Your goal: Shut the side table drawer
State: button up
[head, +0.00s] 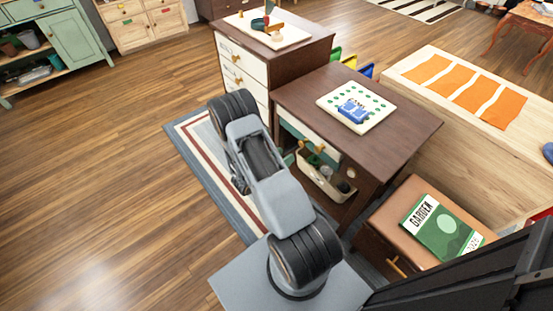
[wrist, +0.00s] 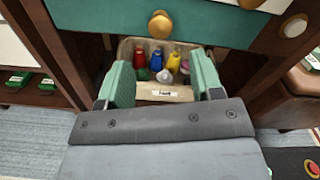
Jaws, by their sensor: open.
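The side table (head: 408,128) has a dark wooden top. Under its front edge is a drawer with a cream band (head: 312,134) and green on its front; how far out it stands is unclear. In the wrist view the green drawer front (wrist: 105,18) crosses the top, with a round gold knob (wrist: 160,26) at its middle. My gripper (wrist: 162,74) is open and empty, its green-padded fingers spread below the knob and apart from it in the picture. My arm hides most of the gripper in the head view.
A cream bin (head: 318,180) holding small bottles (wrist: 155,62) is below the drawer, beyond my fingers. A white-drawered cabinet (head: 308,47) stands behind left. A low brown cabinet with a green book (head: 442,226) stands at right. Wooden floor (head: 110,165) is clear at left.

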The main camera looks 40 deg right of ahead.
jog(key=shift+a, duration=1.75)
notch_tip(320, 180, up, 15)
jog(key=s+a+m+g+y+p, duration=0.1)
jog(key=s+m+g+y+p, duration=0.2)
jog(key=m+p, duration=0.45)
jog(key=s+a+r+m+t+y+p, duration=0.1)
jog(key=a+r+m+y+p, duration=0.3)
jog(key=r, duration=0.8)
jog(key=s+a+r+m+t+y+p, duration=0.2)
jog(key=a+r+m+y+p, duration=0.3)
jog(key=r, duration=0.8)
jog(key=s+a+r+m+t+y+p, duration=0.2)
jog(key=a+r+m+y+p, duration=0.3)
jog(key=a+r+p, duration=0.4)
notch_tip(320, 180, up, 4)
jog(key=t+y+p, duration=0.1)
jog(key=p, duration=0.1)
jog(key=shift+s+a+p, duration=0.15)
jog(key=shift+a+p, duration=0.05)
jog(key=shift+p, duration=0.15)
